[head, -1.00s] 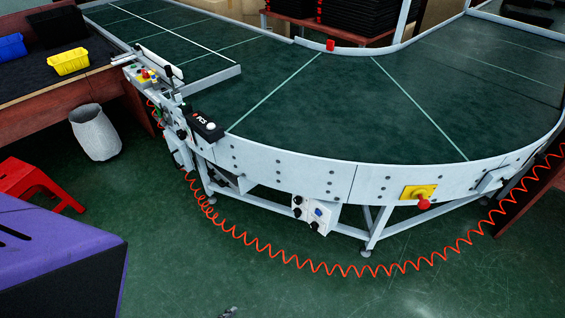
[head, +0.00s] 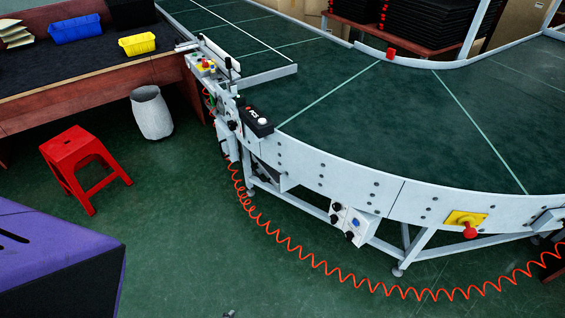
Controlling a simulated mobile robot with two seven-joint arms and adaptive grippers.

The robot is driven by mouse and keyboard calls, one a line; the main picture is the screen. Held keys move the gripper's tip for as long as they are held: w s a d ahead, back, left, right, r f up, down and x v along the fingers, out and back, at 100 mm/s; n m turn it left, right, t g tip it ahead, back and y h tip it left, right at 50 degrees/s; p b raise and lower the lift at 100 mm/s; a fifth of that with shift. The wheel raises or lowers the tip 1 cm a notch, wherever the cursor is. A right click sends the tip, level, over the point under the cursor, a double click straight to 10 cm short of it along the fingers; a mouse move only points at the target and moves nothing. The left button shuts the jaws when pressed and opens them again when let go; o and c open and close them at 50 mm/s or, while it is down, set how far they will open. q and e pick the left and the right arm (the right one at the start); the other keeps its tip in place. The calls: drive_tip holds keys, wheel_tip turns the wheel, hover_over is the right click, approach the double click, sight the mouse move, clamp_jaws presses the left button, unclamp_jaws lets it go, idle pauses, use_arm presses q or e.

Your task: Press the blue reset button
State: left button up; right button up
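The blue button (head: 355,222) is a small blue spot on a light grey control box (head: 347,226). The box hangs under the outer side rail of the curved conveyor (head: 330,172) and also carries dark round knobs. I cannot read any label at this size. Neither of my grippers can be made out, and nothing is touching the box. A small grey piece shows at the bottom edge, too little of it to identify.
A red emergency knob on a yellow plate (head: 466,222) sits on the rail at right. A coiled red hose (head: 330,268) droops before the conveyor. A red stool (head: 84,168) and a grey bin (head: 151,113) stand at left. Green floor is open in front.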

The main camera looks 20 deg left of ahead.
drive_tip(key=shift+w, duration=0.1)
drive_tip(key=c, duration=0.5)
drive_tip(key=shift+w, duration=0.15)
clamp_jaws()
drive_tip(key=shift+s, duration=0.35)
